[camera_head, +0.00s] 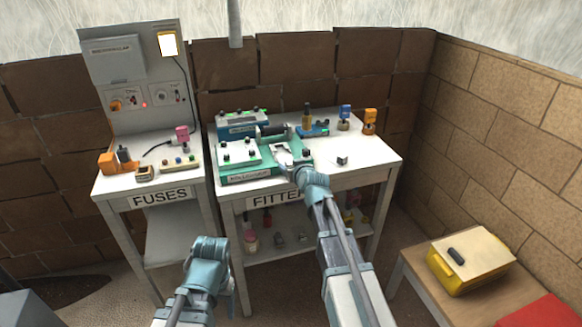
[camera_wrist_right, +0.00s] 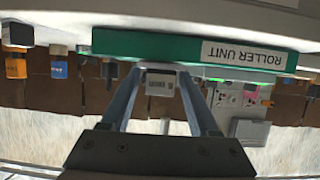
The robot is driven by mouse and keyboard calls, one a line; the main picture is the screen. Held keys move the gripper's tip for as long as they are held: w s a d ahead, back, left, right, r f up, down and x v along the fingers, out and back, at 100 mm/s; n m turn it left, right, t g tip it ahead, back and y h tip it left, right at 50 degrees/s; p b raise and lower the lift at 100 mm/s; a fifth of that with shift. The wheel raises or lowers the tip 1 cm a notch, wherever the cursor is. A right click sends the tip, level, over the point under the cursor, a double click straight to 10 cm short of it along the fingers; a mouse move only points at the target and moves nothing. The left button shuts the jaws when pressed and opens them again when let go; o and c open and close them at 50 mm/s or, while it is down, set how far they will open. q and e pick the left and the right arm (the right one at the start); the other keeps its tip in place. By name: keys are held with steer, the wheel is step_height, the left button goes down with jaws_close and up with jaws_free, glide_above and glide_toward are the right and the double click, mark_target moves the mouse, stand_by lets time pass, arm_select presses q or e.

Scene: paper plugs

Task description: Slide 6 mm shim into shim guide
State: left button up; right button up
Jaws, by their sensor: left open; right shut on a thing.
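My right gripper (camera_head: 284,163) is at the right end of the green roller unit (camera_head: 247,178) on the fitting bench. In the right wrist view, which is upside down, its two fingers (camera_wrist_right: 160,88) are shut on a small grey block with a pale label (camera_wrist_right: 160,82), apparently the shim; its print is too small to read. The block is close to the green front face (camera_wrist_right: 150,47); whether they touch I cannot tell. The shim guide cannot be made out for certain. My left gripper (camera_head: 210,246) is low in front of the benches, open and empty.
A small grey block with a dark top (camera_head: 342,160) stands right of the unit. Blue (camera_head: 345,115) and orange (camera_head: 370,120) items stand at the back right. The fuses bench (camera_head: 150,185) is on the left. The bench's front right is mostly clear.

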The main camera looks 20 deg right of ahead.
mark_target(285, 159)
steer(key=shift+w+a, duration=0.1)
steer(key=shift+w, duration=3.45)
steer(key=o, duration=1.5)
steer(key=shift+s, duration=0.1)
steer(key=shift+s, duration=2.7)
steer(key=shift+s+r, duration=0.1)
